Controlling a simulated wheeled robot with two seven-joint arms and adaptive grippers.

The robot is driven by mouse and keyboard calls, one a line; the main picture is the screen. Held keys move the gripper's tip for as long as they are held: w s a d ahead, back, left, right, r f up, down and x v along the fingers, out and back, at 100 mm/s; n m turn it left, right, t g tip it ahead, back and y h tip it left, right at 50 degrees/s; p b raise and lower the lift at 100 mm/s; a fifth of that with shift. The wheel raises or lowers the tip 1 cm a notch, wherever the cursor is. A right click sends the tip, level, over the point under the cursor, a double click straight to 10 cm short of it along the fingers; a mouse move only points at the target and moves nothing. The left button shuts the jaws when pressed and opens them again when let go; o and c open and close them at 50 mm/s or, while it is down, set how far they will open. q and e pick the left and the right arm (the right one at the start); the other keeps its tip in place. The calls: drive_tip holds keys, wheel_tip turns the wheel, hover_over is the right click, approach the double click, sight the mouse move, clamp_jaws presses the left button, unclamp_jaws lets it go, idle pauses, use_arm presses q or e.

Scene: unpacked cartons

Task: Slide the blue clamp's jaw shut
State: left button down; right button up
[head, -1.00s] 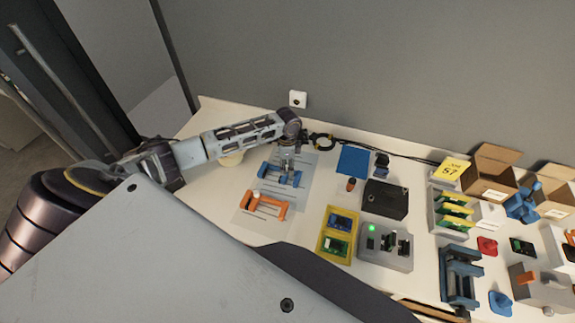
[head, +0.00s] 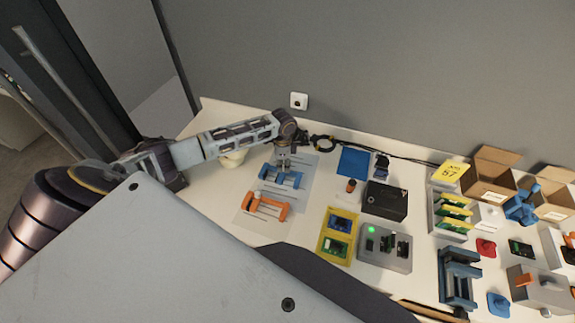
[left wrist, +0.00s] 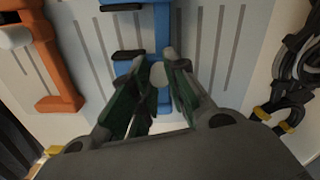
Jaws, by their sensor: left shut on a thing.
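The blue clamp (head: 270,178) lies on a grey striped sheet at the left of the table. In the left wrist view the blue clamp (left wrist: 161,25) has two dark-padded jaws with a gap between them. My left gripper (head: 284,162) reaches down onto the clamp from behind. In the left wrist view its fingers (left wrist: 160,80) are shut on the clamp's pale round knob (left wrist: 158,73), beside the lower jaw. The fingers hide part of the clamp. My right gripper is not in view.
Black cables (head: 323,143) lie behind. A blue square (head: 353,162), a black box (head: 384,200) and a yellow tray (head: 327,248) stand to the right.

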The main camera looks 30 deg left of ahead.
use_arm(q)
drive_tip(key=shift+s+a+p, duration=0.2)
drive_tip(key=shift+a+p, duration=0.15)
drive_tip(key=shift+a, duration=0.45)
drive_tip(key=shift+s+a+p, duration=0.15)
drive_tip(key=shift+a+p, duration=0.25)
drive_tip(key=shift+a, duration=0.4)
drive_tip(key=shift+s+a+p, duration=0.2)
drive_tip(key=shift+a+p, duration=0.15)
drive_tip(key=shift+a, duration=0.45)
drive_tip(key=c, duration=1.3)
unclamp_jaws()
drive_tip(key=shift+c, duration=0.2)
wheel_tip(320, 180, up, 12)
